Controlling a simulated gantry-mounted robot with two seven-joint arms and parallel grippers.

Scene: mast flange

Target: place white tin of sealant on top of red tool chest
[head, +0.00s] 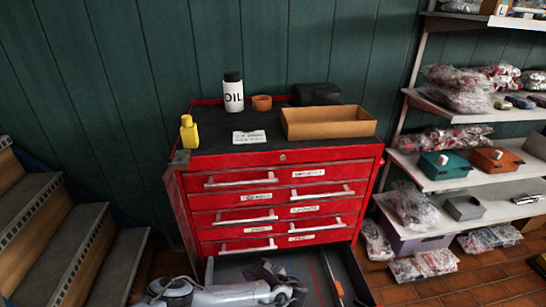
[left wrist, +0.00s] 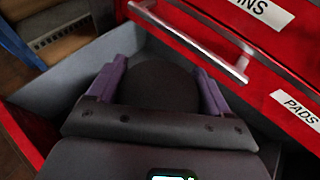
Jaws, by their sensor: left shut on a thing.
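The red tool chest (head: 282,188) stands against the green wall, with a dark top and its bottom drawer (head: 345,280) pulled open. My left gripper (head: 275,272) is low in that open drawer. In the left wrist view its purple fingers (left wrist: 160,75) are shut on a dark round thing (left wrist: 160,88) between them. No white side of this thing shows, so I cannot tell if it is the sealant tin. A white bottle marked OIL (head: 233,98) stands on the chest top. My right gripper is not in view.
The chest top also holds a yellow bottle (head: 189,132), a small orange-brown pot (head: 262,103), a black case (head: 317,94), a tan open tray (head: 328,123) and a white label (head: 249,137). Its front left is mostly bare. Drawer handles (left wrist: 190,40) jut out above the gripper. Stairs (head: 70,235) and shelves (head: 470,180) flank it.

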